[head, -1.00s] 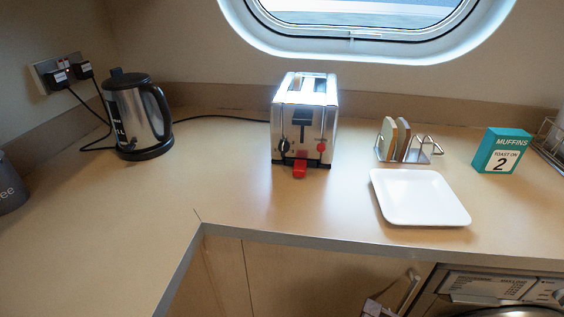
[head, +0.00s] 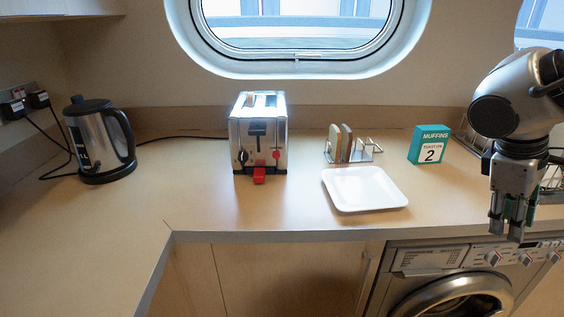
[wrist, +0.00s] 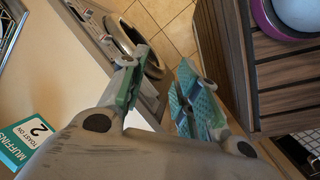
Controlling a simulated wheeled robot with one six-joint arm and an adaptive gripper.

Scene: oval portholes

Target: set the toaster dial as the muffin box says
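The silver toaster (head: 258,135) stands on the counter below the porthole. Its front shows a black dial (head: 242,156) at the left, a red knob (head: 276,154) at the right and a red lever (head: 259,175) at the bottom. The dial's setting is too small to read. The teal muffin box (head: 429,146) stands upright to the right and reads "MUFFINS", "TOAST ON 2". It also shows in the wrist view (wrist: 22,140). My gripper (head: 511,228) hangs at the far right, in front of the box and well away from the toaster. Its fingers are apart and empty.
A kettle (head: 100,140) stands at the left. A rack with bread slices (head: 346,145) and a white plate (head: 364,189) lie between toaster and box. A wire rack (head: 470,137) is at the far right. The counter before the toaster is clear. A washing machine (head: 470,285) is below.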

